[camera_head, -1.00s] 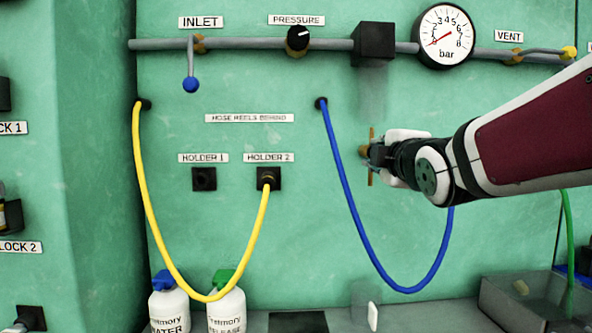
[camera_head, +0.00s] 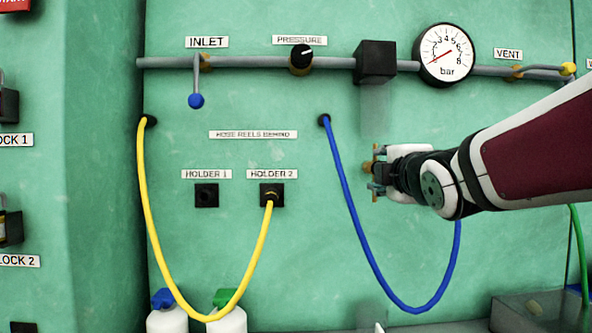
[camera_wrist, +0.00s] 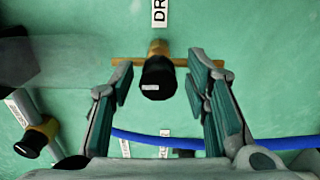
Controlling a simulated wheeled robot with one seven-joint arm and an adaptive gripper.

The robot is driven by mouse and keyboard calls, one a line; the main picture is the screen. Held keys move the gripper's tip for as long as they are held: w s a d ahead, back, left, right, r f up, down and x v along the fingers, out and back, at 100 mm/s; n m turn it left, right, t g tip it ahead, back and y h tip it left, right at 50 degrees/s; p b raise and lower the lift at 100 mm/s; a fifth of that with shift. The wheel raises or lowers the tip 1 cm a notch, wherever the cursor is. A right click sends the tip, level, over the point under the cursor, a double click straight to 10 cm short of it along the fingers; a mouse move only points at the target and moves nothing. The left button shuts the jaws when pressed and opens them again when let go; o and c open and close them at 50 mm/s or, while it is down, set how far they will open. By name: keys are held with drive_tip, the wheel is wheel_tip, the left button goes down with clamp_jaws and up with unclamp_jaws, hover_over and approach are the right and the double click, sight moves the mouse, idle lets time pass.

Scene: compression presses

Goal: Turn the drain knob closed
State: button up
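The drain knob shows in the wrist view as a black cap (camera_wrist: 158,82) on a brass stem, with a thin brass crossbar (camera_wrist: 128,62) behind it, lying level in that view. A label on the wall above it reads "DR", the rest cut off. My gripper (camera_wrist: 159,80) is open, with one finger on each side of the black cap and visible gaps between. In the head view my gripper (camera_head: 376,174) is at the wall right of the blue hose. The brass crossbar (camera_head: 375,198) stands upright there; the knob is mostly hidden by the fingers.
The blue hose (camera_head: 352,205) hangs in a loop beside and below my gripper. A pipe with a black box (camera_head: 376,62) and a pressure gauge (camera_head: 446,55) runs above. Another black knob on brass (camera_wrist: 36,138) is left of my gripper in the wrist view.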

drive_tip(key=shift+s, duration=0.1)
drive_tip(key=s, duration=1.2)
drive_tip(key=shift+w, duration=0.1)
drive_tip(key=s+d+f+m+g+h, duration=0.15)
drive_tip(key=s+f+m+g, duration=0.3)
drive_tip(key=f, duration=0.45)
drive_tip(key=s+d+f+m+g+h, duration=0.15)
drive_tip(key=s+f+m+g, duration=0.3)
drive_tip(key=f, duration=0.45)
drive_tip(key=s+a+f+m+g+y, duration=0.2)
drive_tip(key=s+f+m+g, duration=0.3)
drive_tip(key=s, duration=0.5)
drive_tip(key=s+a+f+m+g+y, duration=0.1)
drive_tip(key=s+f+m+g, duration=0.3)
drive_tip(key=s+f, duration=0.45)
wheel_tip(320, 180, up, 27)
drive_tip(key=s+t+p, duration=0.1)
drive_tip(key=t+p, duration=0.3)
drive_tip(key=p, duration=1.9)
drive_tip(key=shift+s+d+f, duration=0.15)
drive_tip(key=shift+s, duration=0.05)
